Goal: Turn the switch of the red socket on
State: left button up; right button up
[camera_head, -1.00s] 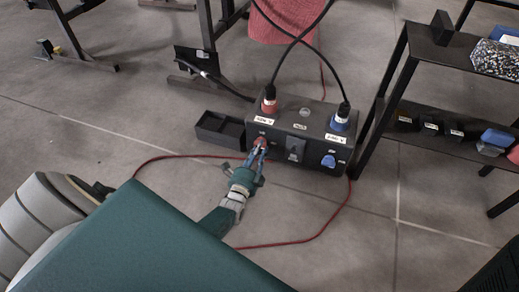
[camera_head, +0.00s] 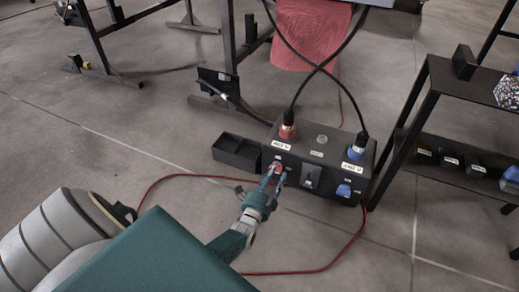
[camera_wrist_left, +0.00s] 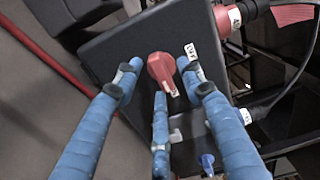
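The red switch (camera_head: 277,168) is a red rotary knob on the front of a black power box (camera_head: 320,138). Above it, the red socket (camera_head: 287,131) holds a plug with a black cable. In the left wrist view the red switch (camera_wrist_left: 160,68) has its grip pointing down and slightly right. My left gripper (camera_head: 272,180) is at the switch. In the left wrist view its blue fingers (camera_wrist_left: 158,75) are spread around the knob, with visible gaps at both sides; it is open and holds nothing. A third finger lies below the knob. My right gripper is not in view.
A blue switch (camera_head: 343,190) and blue socket (camera_head: 356,150) are on the box's right side, with a dark breaker (camera_head: 311,176) between. A black bin (camera_head: 237,152) stands left, a shelf (camera_head: 428,125) right. A red cable (camera_head: 300,271) loops over the floor.

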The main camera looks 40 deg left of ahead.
pick_arm(q)
jog(key=n+b, duration=1.3)
jog(key=n, duration=0.3)
jog(key=shift+r, duration=0.15)
jog(key=r+p+v, duration=0.1)
jog(key=p+v, duration=0.6)
jog(key=v, duration=0.4)
jog(key=s+d+r+m+g+h+p, duration=0.2)
jog(key=s+d+r+g+p, duration=0.2)
jog(key=p, duration=1.7)
jog(key=s+d+r+m+g+h+p, duration=0.1)
jog(key=s+d+r+g+h+p, duration=0.2)
jog(key=s+r+p, duration=0.5)
jog(key=s+d+g+p, duration=0.1)
jog(key=s+p, duration=0.3)
jog(key=p, duration=0.9)
jog(key=shift+m, duration=0.4)
jog(key=shift+d, duration=0.1)
